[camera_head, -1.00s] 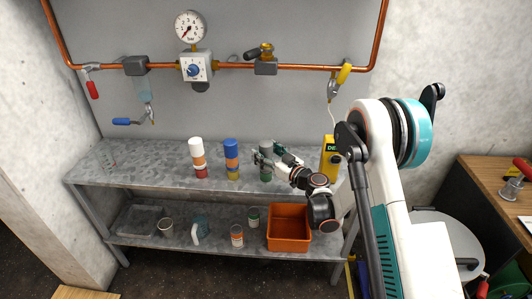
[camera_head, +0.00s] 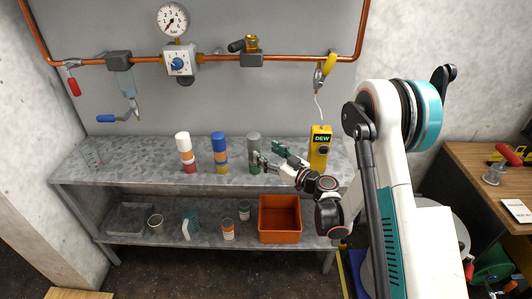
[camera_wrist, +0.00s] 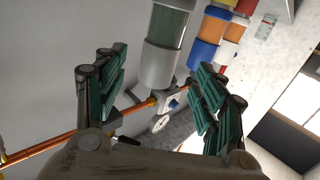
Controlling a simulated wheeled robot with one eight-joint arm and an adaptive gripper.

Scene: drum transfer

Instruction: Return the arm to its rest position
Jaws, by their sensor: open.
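My gripper (camera_head: 271,156) is open and empty above the upper shelf, just right of a grey canister (camera_head: 254,142). In the wrist view its two green-padded fingers (camera_wrist: 157,92) stand wide apart. The canister, grey with a green middle (camera_wrist: 168,30), shows beyond and between the fingertips. It appears apart from them and stands upright on the shelf. My arm is stretched from the right toward the shelf, bent at the elbow.
A white-topped canister (camera_head: 184,150) and a blue-topped canister (camera_head: 219,150) stand left on the upper shelf (camera_head: 120,155). A yellow device (camera_head: 319,148) stands close to my wrist. An orange bin (camera_head: 280,235) sits below. A copper pipe (camera_head: 220,55) and gauge (camera_head: 172,19) are behind.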

